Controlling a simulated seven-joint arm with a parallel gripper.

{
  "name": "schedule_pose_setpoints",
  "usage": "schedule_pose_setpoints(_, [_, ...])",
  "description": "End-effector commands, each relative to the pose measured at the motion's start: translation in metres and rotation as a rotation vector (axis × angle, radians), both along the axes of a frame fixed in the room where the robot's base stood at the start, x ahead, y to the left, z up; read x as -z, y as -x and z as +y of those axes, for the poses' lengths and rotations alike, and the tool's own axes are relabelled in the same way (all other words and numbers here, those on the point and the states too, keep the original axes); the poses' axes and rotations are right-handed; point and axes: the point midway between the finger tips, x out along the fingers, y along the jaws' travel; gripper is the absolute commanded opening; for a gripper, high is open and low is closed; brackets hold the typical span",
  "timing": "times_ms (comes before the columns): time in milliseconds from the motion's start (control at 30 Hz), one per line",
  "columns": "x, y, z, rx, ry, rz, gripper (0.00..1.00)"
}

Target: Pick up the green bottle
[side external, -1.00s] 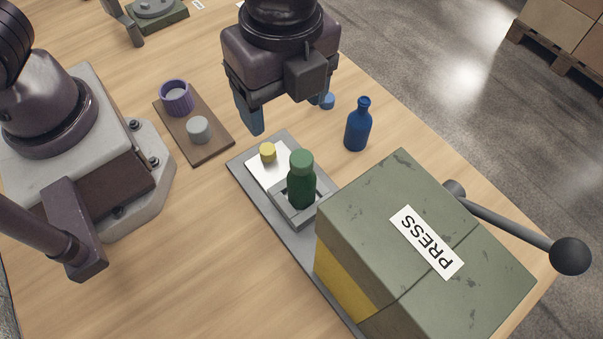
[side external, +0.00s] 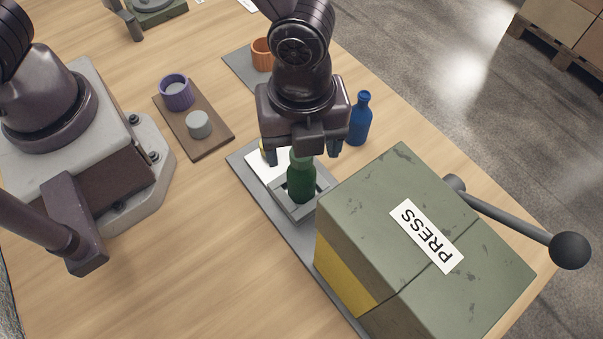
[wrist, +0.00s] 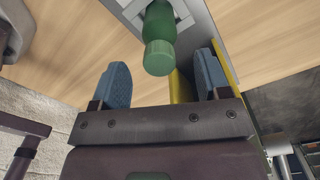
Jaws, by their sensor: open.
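The green bottle (side external: 301,180) stands upright in a grey square holder (side external: 294,214) beside the press. My gripper (side external: 304,152) is just above and behind it in the side view, its body hiding part of the bottle's top. In the wrist view the green bottle (wrist: 160,40) shows its lighter green cap between and a little beyond the two blue fingers of my gripper (wrist: 163,84). The fingers are apart, with nothing between them that I can see held.
The large green press (side external: 420,240) with its lever (side external: 510,227) stands close to the right of the bottle. A blue bottle (side external: 360,118) stands behind my gripper. A brown board (side external: 218,144) with a purple cup (side external: 175,92) lies left. The front table is clear.

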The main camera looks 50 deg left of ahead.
Motion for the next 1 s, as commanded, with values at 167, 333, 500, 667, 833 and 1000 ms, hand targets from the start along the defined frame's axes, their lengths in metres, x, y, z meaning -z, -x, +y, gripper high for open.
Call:
schedule_pose_setpoints(167, [0.029, 0.002, 0.000, 0.001, -0.003, 0.004, 0.69])
schedule_pose_setpoints(333, [0.044, 0.001, 0.000, 0.001, -0.001, 0.002, 0.69])
schedule_pose_setpoints(500, [0.045, 0.001, 0.000, 0.000, 0.000, 0.000, 0.69])
schedule_pose_setpoints(667, [0.044, 0.001, 0.000, 0.000, 0.000, 0.000, 0.47])
schedule_pose_setpoints(833, [0.044, 0.001, -0.001, 0.000, 0.000, 0.000, 0.07])
schedule_pose_setpoints(1000, [0.044, 0.001, -0.001, 0.000, 0.001, 0.000, 0.00])
